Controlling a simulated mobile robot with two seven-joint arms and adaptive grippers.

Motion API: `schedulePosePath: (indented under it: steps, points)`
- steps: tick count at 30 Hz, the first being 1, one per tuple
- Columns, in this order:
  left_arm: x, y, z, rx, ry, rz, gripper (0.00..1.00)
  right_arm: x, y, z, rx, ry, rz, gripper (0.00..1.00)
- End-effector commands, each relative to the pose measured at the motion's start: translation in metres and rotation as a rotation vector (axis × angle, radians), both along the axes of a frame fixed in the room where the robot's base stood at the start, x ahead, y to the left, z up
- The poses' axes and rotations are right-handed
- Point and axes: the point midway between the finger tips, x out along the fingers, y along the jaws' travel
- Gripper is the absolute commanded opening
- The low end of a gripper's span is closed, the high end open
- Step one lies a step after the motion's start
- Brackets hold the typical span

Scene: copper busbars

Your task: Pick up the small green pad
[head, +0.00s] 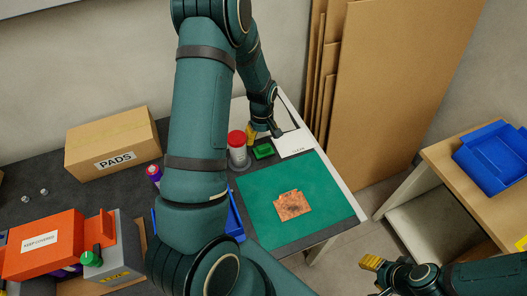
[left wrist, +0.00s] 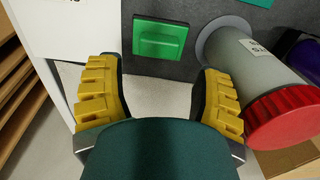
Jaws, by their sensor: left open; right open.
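The small green pad (head: 263,151) lies on the dark table top beside the red-lidded canister. In the left wrist view the green pad (left wrist: 159,40) is a flat green block with a raised bar, lying beyond my fingertips and roughly between their lines. My left gripper (head: 262,134) has yellow fingers and is just behind the pad in the head view. In the left wrist view my left gripper (left wrist: 160,85) is open and empty, apart from the pad. My right gripper (head: 372,264) is at the lower right, away from the table; nothing shows in it.
The canister (left wrist: 265,85) stands close by my left gripper's right finger. A white card (head: 294,143) lies beside the pad. A green mat (head: 255,192) carries a copper piece (head: 292,206). Cardboard sheets (head: 390,90) lean behind; a PADS box (head: 112,145) stands left.

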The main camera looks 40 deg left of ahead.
Motion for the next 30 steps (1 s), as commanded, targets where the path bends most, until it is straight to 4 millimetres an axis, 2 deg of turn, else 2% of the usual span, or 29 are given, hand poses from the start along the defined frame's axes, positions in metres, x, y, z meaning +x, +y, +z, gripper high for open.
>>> schedulePosePath:
  steps: [5,12,20,23,24,25,30]
  points:
    - [-0.001,-0.004,-0.016,-0.001,0.003,0.0,0.67,0.0,0.0,-0.004,0.0,0.001,0.001,0.47]
    - [-0.002,-0.007,-0.049,0.0,0.002,0.001,0.67,0.001,0.0,-0.012,0.0,-0.003,0.0,0.47]
    - [-0.002,-0.007,-0.051,0.0,0.0,0.001,0.67,0.001,0.0,-0.012,-0.001,-0.004,0.0,0.47]
    - [-0.002,-0.007,-0.051,0.0,0.0,0.001,0.37,0.001,0.0,-0.012,-0.001,-0.004,0.0,0.47]
    - [-0.002,-0.007,-0.051,0.0,0.0,0.0,0.23,0.001,0.0,-0.012,-0.001,-0.004,0.0,0.47]
    - [-0.002,-0.007,-0.051,0.0,0.0,0.0,0.15,0.001,0.0,-0.012,-0.001,-0.004,0.0,0.47]
    - [-0.002,-0.007,-0.051,0.0,0.0,0.0,0.15,0.001,0.0,-0.012,0.0,-0.003,0.0,0.47]
